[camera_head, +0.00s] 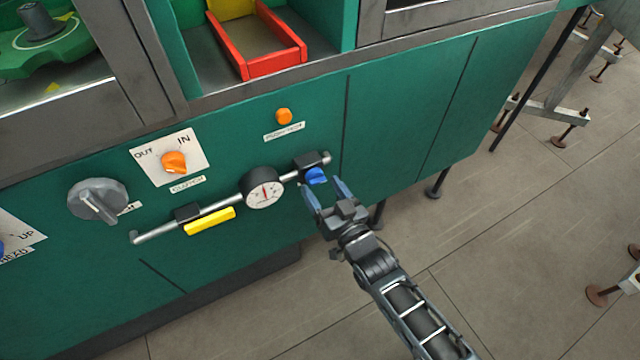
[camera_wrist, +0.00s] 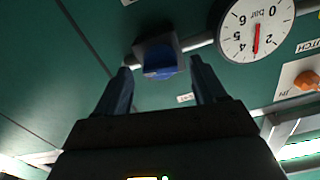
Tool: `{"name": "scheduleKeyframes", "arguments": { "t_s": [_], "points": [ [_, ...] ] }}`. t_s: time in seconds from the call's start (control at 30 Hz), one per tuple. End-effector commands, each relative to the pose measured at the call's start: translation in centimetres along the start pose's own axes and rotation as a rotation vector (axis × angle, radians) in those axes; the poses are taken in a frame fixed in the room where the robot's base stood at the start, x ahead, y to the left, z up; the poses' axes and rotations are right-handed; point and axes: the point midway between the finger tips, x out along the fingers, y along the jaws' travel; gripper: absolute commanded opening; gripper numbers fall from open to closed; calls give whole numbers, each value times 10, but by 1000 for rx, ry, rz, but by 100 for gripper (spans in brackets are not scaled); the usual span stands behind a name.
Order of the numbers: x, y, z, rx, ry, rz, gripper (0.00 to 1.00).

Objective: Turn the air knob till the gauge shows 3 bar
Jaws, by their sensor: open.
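The blue air knob (camera_head: 316,176) sits on the right end of a pipe on the green machine front. It also shows in the wrist view (camera_wrist: 160,62). My gripper (camera_head: 323,188) is open and empty, with its fingertips to either side of the knob and apart from it; the knob lies at or just beyond the tips. The round white gauge (camera_head: 263,188) is on the same pipe, left of the knob. In the wrist view the gauge (camera_wrist: 255,32) appears upside down, and its red needle seems to lie between the 2 and 4 marks, around 3 bar.
A yellow handle (camera_head: 209,221) is on the pipe left of the gauge. An orange clutch knob (camera_head: 174,162), grey rotary knob (camera_head: 97,200) and orange button (camera_head: 284,116) are on the panel. A red tray (camera_head: 272,66) is above.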

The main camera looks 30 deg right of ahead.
Motion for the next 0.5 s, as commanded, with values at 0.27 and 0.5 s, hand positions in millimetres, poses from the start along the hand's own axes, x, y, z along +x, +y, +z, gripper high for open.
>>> {"name": "scheduleKeyframes", "arguments": {
  "t_s": [0.27,0.5],
  "points": [
    [-44,0,1,0,0,0,70],
    [-58,0,0,0,1,0,70]
  ]
}}
